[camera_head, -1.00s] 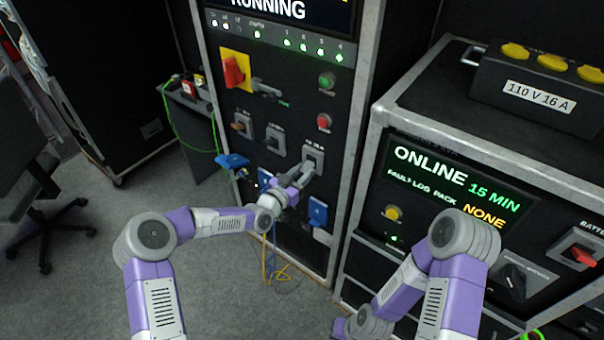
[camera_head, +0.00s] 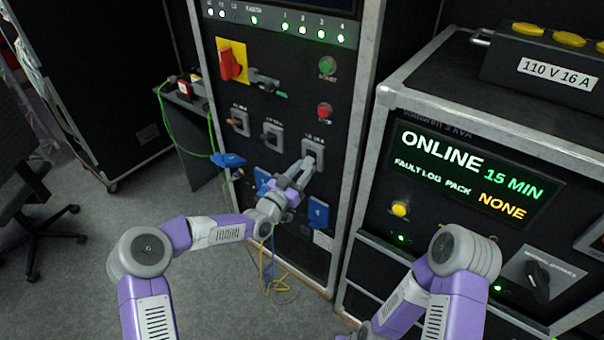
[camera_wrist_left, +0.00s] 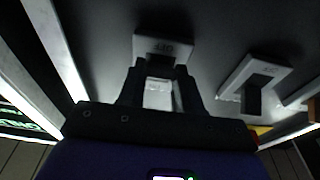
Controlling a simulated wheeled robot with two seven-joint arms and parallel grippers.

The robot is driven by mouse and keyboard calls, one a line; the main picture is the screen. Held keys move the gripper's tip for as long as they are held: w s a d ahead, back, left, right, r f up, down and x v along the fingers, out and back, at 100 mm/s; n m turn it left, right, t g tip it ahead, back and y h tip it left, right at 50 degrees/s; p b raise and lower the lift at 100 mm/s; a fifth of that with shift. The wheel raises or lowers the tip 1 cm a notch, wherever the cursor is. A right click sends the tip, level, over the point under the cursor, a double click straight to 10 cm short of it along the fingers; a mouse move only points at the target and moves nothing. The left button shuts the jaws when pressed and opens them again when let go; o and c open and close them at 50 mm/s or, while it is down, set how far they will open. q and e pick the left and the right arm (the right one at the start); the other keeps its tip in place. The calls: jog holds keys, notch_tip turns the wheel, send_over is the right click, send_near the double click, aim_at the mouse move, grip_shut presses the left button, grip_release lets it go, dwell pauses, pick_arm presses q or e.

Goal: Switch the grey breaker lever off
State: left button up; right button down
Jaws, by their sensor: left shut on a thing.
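The breaker with a pale frame (camera_head: 313,146) is the rightmost in a row of three on the black rack panel. My left gripper (camera_head: 309,167) is at this breaker, its fingers reaching up to the frame from below. In the left wrist view the fingers (camera_wrist_left: 159,92) are shut on the grey breaker lever (camera_wrist_left: 158,95), which shows as a pale block between them. The frame (camera_wrist_left: 165,47) beyond it bears the word OFF, upside down. The fingers hide much of the lever in the head view. My right gripper is not in view; only part of its arm shows.
The middle breaker (camera_head: 272,134) and the left breaker (camera_head: 238,121) stand beside it. A red rotary switch (camera_head: 230,64) on yellow is above. Blue sockets (camera_head: 318,216) lie below, close to my left wrist. A case with an ONLINE screen (camera_head: 470,178) stands at right.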

pick_arm(q)
jog(key=o, duration=1)
jog(key=shift+o, duration=0.2)
jog(key=p+v, duration=0.1)
jog(key=v, duration=0.6)
jog(key=shift+s+a, duration=0.2)
jog(key=shift+f, duration=0.1)
